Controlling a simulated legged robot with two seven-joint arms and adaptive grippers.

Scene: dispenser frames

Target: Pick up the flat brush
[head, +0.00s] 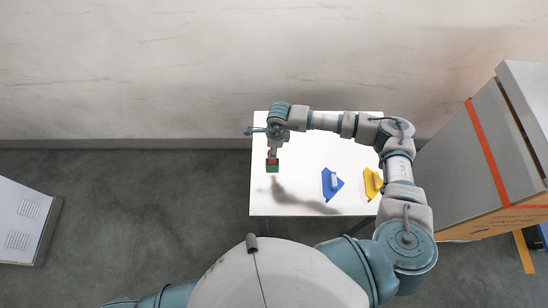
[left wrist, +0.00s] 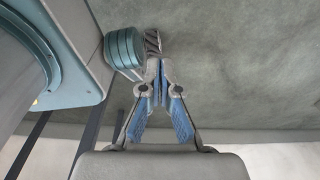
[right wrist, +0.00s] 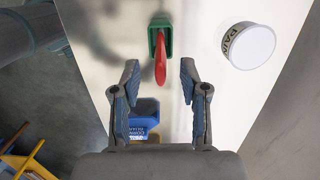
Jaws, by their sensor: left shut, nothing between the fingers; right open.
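In the head view the right gripper (head: 272,151) is just behind the green block, partly hidden by my wrist. My left gripper (left wrist: 155,66) is shut and empty over the grey floor.
A white paint bucket (right wrist: 249,46) stands right of the brush in the right wrist view. A large grey box (head: 455,160) stands right of the table.

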